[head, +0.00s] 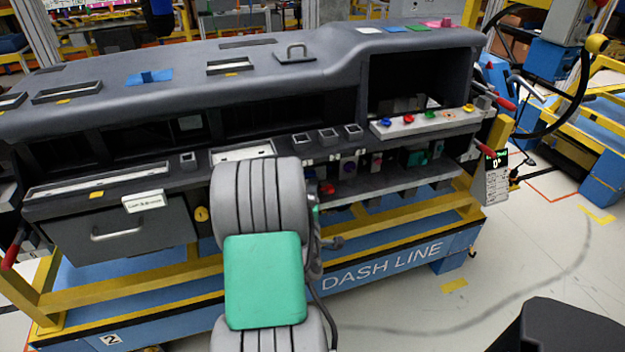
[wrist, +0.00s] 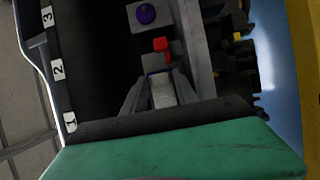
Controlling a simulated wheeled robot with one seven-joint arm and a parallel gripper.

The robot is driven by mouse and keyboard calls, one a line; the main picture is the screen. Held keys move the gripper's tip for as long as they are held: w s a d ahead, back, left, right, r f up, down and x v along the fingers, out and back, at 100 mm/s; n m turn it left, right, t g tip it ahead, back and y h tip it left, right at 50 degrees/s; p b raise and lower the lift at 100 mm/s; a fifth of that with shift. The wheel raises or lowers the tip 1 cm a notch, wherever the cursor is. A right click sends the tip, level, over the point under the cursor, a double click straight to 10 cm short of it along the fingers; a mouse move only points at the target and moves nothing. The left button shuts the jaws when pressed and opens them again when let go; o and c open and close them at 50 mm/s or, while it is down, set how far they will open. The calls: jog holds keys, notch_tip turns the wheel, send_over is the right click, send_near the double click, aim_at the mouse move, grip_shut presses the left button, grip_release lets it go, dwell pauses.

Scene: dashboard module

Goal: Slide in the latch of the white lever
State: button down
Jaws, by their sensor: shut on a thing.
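My gripper (wrist: 162,82) points at the dashboard's control panel in the wrist view. Its two fingers are closed on a pale strip between them, which looks like the white lever (wrist: 162,94). A small red part (wrist: 161,45) stands just past the fingertips, and a purple knob (wrist: 146,14) is beyond it. I cannot tell the latch apart from the lever. In the head view my green and grey arm hides the gripper and the lever; the purple knob (head: 349,165) shows right of the arm.
The grey dashboard (head: 160,110) fills the bench. A grey drawer (head: 75,240) with a handle is left of my arm. A shelf (head: 400,183) runs along the front right. Red-gripped handles stick out at the right end.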

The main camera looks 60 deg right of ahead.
jog(key=p, duration=0.2)
jog(key=shift+d+r+n+t+p, duration=0.15)
jog(key=shift+r+n+t+p, duration=0.15)
jog(key=shift+r, duration=0.1)
jog(key=shift+f+p, duration=0.3)
jog(key=shift+f, duration=0.1)
jog(key=c, duration=1.2)
grip_release()
jog(key=shift+s+a+f+b, duration=0.1)
jog(key=shift+s+a+b, duration=0.05)
jog(key=shift+a+b, duration=0.3)
jog(key=b+v, duration=0.3)
jog(key=v, duration=0.4)
jog(key=shift+b, duration=0.35)
